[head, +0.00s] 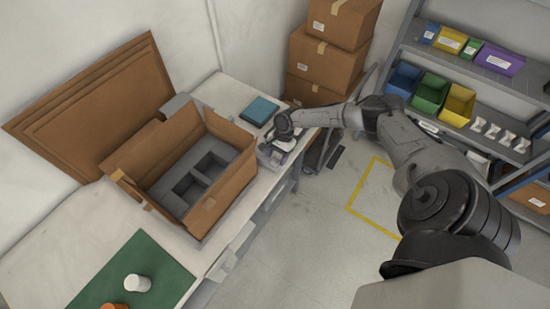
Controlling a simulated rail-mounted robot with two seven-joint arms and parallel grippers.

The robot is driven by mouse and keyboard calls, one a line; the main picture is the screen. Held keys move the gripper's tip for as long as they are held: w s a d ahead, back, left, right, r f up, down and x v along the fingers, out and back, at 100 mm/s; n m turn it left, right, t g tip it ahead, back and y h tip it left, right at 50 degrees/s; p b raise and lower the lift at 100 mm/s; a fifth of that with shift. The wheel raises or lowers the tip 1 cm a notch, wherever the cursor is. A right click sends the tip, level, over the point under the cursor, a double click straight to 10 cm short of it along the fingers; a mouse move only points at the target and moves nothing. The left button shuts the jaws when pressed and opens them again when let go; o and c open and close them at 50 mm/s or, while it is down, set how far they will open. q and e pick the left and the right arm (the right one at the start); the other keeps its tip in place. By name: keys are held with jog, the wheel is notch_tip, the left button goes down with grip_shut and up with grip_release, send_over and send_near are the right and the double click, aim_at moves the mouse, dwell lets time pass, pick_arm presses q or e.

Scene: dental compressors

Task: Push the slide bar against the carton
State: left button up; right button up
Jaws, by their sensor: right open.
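The open brown carton (226,131) stands on the workbench at centre left, with a grey insert (168,183) with square compartments inside. My right gripper (273,139) is at the bench end, to the right of the carton and apart from it. It is open, and its fingers are small and partly hidden by its own wrist. Beneath it is a small grey fixture (270,156). I cannot clearly make out the slide bar there, nor whether the gripper touches it. My left gripper is out of view.
A blue-teal box (260,110) lies behind the gripper on the workbench (52,238). A green mat (135,272) holds a white cup (138,283) and an orange one. Flat cardboard (95,105) leans on the wall. Stacked boxes (325,62) and shelves stand beyond.

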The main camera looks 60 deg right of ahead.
jog(key=shift+a, duration=0.5)
jog(key=shift+a+f, duration=0.15)
jog(key=shift+f, duration=0.4)
grip_shut()
